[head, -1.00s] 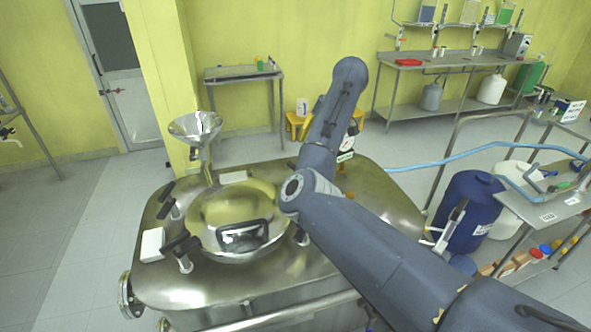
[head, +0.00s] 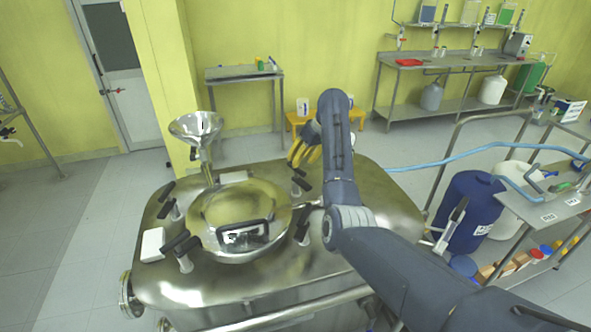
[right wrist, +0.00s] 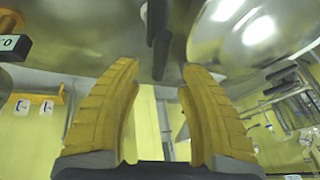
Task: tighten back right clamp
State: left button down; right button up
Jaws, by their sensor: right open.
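The back right clamp (head: 300,182), with black handles, stands on the steel reactor top (head: 375,195), right of and behind the round lid (head: 240,205). My right gripper (head: 301,157) has yellow fingers and is open just above and behind this clamp. In the right wrist view, the black clamp handle (right wrist: 158,40) shows ahead of the gap between the open fingers (right wrist: 159,70), and I see nothing held. The lid's shiny edge is at upper right there. My left gripper is not in view.
Other black-handled clamps stand at back left (head: 169,202), front left (head: 181,250) and front right (head: 304,226). A steel funnel (head: 196,128) rises behind the lid. A white block (head: 152,244) lies on the left. A blue drum (head: 468,212) stands to the right.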

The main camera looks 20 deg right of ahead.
aim_at(296, 169)
jog(key=shift+x, duration=2.8)
grip_shut()
